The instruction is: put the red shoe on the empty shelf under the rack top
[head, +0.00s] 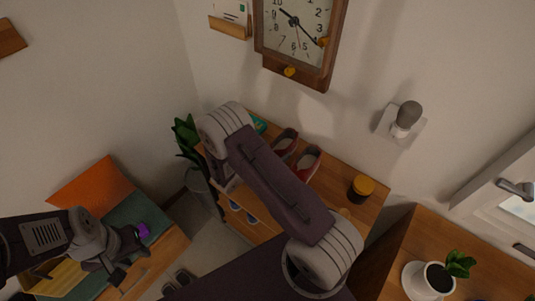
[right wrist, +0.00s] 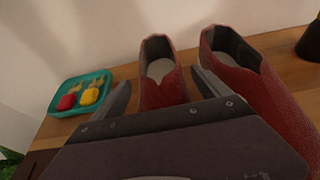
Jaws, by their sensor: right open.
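Two red shoes stand side by side on the wooden rack top (head: 335,182). In the right wrist view the left red shoe (right wrist: 163,90) is between the spread fingers of my right gripper (right wrist: 160,80), which is open. The other red shoe (right wrist: 262,85) is just right of the right finger. Both also show in the head view, the left one (head: 285,143) and the right one (head: 307,162). My arm hides my right gripper and much of the rack front there. I cannot make out an empty shelf. My left gripper (head: 125,258) is far from the shoes, at lower left.
A teal tray (right wrist: 67,107) with a red and a yellow item lies left of the shoes. A yellow-lidded dark jar (head: 361,188) stands to their right. A plant (head: 186,135) is beside the rack. A bench with an orange cushion (head: 92,188) is at left.

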